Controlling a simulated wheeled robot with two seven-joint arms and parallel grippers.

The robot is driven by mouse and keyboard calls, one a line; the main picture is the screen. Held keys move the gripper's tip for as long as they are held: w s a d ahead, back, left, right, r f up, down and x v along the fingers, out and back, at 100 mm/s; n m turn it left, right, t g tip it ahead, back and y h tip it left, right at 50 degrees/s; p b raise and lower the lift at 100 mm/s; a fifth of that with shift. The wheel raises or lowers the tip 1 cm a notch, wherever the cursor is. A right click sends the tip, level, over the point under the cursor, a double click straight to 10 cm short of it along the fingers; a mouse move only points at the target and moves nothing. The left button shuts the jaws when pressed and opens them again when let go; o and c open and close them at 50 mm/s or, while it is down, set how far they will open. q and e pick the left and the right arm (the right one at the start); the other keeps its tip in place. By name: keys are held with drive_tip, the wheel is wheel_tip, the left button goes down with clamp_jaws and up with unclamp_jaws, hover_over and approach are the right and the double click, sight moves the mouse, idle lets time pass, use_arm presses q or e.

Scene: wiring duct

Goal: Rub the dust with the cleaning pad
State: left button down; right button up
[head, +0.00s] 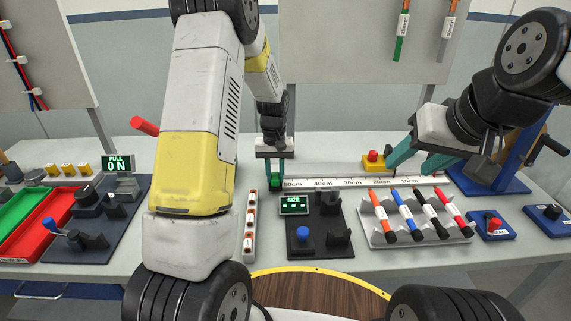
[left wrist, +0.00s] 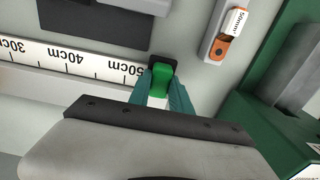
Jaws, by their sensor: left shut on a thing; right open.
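My left gripper (head: 274,178) reaches down at the table's middle, at the left end of a white ruler strip (head: 340,183). It is shut on a small green-topped block with a black base (left wrist: 160,80), near the 50cm mark in the left wrist view. The block's green part also shows between the fingers in the head view (head: 275,183). I cannot tell for sure whether this block is the cleaning pad. No dust can be made out. My right gripper (head: 419,158) is open and empty, above the ruler's right part.
A rack of markers (head: 415,232) and a dark fixture plate with a display (head: 320,240) stand in front of the ruler. A red button on a yellow box (head: 373,163) sits behind it. Red (head: 40,222) and green trays lie left. A blue press (head: 490,180) stands right.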

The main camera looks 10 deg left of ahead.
use_arm(q)
drive_tip(key=shift+a, duration=0.45)
drive_tip(key=shift+s+a+r, duration=0.1)
drive_tip(key=shift+a+r, duration=0.05)
drive_tip(key=shift+a, duration=0.15)
wheel_tip(320, 180, up, 2)
drive_tip(key=shift+d+r, duration=0.15)
drive_tip(key=shift+r, duration=2.8)
drive_tip(key=shift+s, duration=0.1)
